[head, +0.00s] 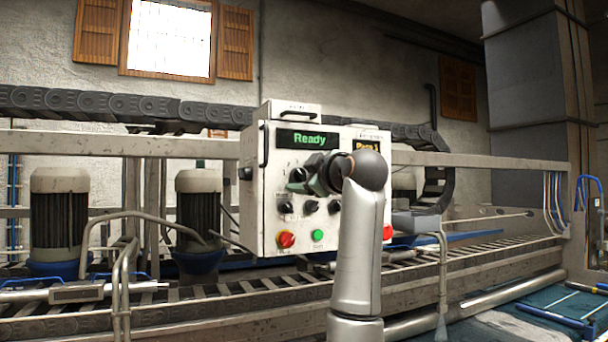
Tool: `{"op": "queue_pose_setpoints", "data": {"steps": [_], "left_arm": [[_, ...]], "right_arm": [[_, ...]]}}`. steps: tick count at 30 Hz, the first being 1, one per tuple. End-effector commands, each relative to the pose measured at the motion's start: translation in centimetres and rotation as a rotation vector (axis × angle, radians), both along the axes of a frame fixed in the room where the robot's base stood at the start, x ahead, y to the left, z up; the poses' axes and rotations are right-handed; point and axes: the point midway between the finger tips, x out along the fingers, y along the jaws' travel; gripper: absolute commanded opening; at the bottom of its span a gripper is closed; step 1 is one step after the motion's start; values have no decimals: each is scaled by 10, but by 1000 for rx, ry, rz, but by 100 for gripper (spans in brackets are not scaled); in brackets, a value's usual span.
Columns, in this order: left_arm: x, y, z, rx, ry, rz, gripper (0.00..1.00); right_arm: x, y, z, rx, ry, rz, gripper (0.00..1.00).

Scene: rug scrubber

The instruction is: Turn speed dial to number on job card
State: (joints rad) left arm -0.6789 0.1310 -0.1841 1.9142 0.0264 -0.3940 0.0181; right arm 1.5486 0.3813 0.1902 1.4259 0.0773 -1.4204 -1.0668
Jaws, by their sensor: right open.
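A white control box (262,205) stands in the middle, with a display (308,139) reading "Ready" in green. My right gripper (308,180) is open at the upper part of its panel, in front of a dark dial (298,174). The dial is partly covered, so its setting cannot be read, and I cannot tell whether the fingers touch it. A small orange-lettered panel (367,140) at the box's upper right is partly hidden by my right arm; its text is not clearly readable. No job card can be made out. My left gripper is not in view.
Below the dial are several small black knobs (285,207), a red button (285,240) and a green button (318,235). Another red button (388,232) is at the right. Metal rails (440,265) and two motors (59,215) lie behind and beside the box.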

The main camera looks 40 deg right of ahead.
Motion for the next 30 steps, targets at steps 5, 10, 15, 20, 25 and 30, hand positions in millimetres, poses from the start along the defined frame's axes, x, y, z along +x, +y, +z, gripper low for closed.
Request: {"op": "queue_pose_setpoints", "data": {"steps": [5,10,15,20,25,30], "left_arm": [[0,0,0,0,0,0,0],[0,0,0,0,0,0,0],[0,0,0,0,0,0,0],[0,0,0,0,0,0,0],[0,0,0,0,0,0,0],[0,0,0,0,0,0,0]], "right_arm": [[0,0,0,0,0,0,57],[0,0,0,0,0,0,38],[0,0,0,0,1,1,19],[0,0,0,0,1,1,1],[0,0,0,0,1,1,0],[0,1,0,13,-2,1,0]]}}
